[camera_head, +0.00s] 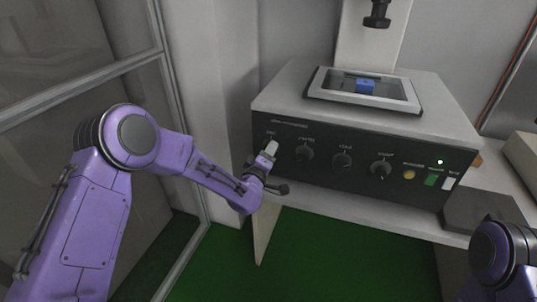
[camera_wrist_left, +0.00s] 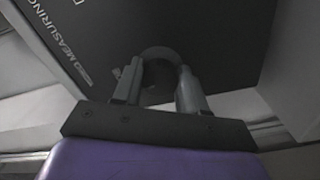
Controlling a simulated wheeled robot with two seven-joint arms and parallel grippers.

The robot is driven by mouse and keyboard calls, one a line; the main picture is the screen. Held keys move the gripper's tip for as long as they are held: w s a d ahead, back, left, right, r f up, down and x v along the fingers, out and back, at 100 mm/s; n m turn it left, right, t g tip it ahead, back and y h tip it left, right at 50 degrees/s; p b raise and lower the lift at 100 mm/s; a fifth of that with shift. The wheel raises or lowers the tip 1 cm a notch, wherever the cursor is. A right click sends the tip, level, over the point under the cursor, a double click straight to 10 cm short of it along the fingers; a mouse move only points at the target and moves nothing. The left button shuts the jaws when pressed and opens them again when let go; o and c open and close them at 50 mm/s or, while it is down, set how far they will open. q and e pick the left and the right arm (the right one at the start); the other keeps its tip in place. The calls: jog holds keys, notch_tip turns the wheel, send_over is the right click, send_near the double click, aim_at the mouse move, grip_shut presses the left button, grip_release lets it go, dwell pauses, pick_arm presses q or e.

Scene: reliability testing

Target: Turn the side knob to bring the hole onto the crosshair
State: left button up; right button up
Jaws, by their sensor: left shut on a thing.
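A measuring machine (camera_head: 440,115) has a dark front panel with a row of knobs. My left gripper (camera_head: 268,153) is at the panel's left end. In the left wrist view, my left gripper (camera_wrist_left: 158,88) is shut on a dark round knob (camera_wrist_left: 160,54), with one finger on each side. The gripper hides this knob in the head view. A small brown-orange piece (camera_head: 478,160) sticks out at the machine's right side; I cannot tell if it is the side knob. A framed stage (camera_head: 412,95) on top holds a blue block (camera_head: 366,86). I cannot make out a hole or crosshair.
A dark optic (camera_head: 377,14) hangs above the stage. A glass-framed door (camera_head: 165,75) stands left. The green floor below is clear.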

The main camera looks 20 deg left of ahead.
dwell(0.3)
pick_arm(q)
jog(key=o, duration=1.1)
jog(key=shift+c, duration=0.2)
jog(key=shift+s, duration=0.1)
jog(key=s+b, duration=0.2)
jog(key=s, duration=0.8)
jog(key=shift+s, duration=0.2)
jog(key=shift+a, duration=0.1)
